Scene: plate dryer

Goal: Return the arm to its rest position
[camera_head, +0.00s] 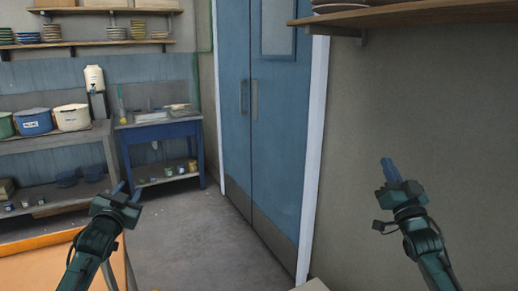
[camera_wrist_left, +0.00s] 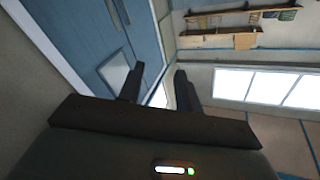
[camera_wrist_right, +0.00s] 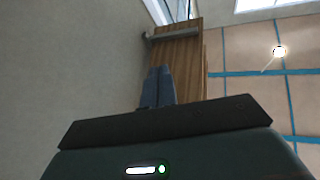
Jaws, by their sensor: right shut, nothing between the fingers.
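My left gripper (camera_head: 128,190) is raised over the right edge of an orange-topped surface (camera_head: 35,265) at the lower left of the head view. Its two dark fingers stand apart in the left wrist view (camera_wrist_left: 158,88), with nothing between them. My right gripper (camera_head: 389,170) points up in front of the bare grey wall at the right of the head view. Its fingers are together and empty, as the right wrist view (camera_wrist_right: 158,87) shows. Neither gripper touches anything visible.
Blue double doors (camera_head: 245,120) stand ahead. A blue side table (camera_head: 160,135) and a bench with tubs (camera_head: 72,117) are at the far left. A wooden shelf (camera_head: 420,15) with plates hangs above right. Grey floor (camera_head: 185,235) in the middle is clear.

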